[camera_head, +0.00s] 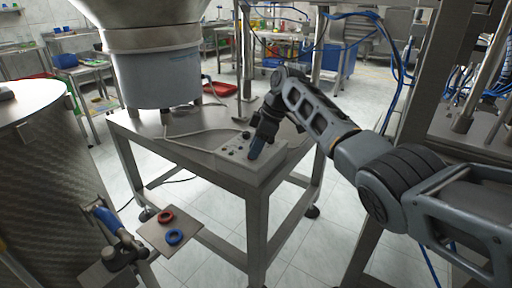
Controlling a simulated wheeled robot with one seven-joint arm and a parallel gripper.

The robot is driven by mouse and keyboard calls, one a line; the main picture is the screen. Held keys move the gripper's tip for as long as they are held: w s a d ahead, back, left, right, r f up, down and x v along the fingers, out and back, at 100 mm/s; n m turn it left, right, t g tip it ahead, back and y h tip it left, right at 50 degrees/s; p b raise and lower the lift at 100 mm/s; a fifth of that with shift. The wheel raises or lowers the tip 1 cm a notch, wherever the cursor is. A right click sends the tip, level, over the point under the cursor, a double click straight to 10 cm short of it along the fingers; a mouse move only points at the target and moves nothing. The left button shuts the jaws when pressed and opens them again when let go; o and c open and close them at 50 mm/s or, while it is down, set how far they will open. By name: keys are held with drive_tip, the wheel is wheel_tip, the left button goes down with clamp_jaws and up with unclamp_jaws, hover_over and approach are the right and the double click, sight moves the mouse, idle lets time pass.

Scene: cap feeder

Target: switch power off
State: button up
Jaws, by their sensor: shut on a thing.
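A grey control panel box (229,153) with several small dark knobs or switches sits on the right front part of the metal table.
The metal table (193,123) carries a large feeder bowl unit (155,75) at left. A small plate (150,233) with a red ring (165,216) and a blue ring (174,237) stands at front left. A cable runs across the tabletop. A metal frame stands close at right.

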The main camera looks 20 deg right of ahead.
drive_tip(key=o, duration=1.1)
drive_tip(key=shift+c, duration=0.2)
drive_tip(key=v, duration=0.7)
drive_tip(key=shift+r+p, duration=0.3)
drive_tip(key=shift+r, duration=0.05)
drive_tip(key=shift+s+d, duration=0.1)
drive_tip(key=shift+s, duration=0.05)
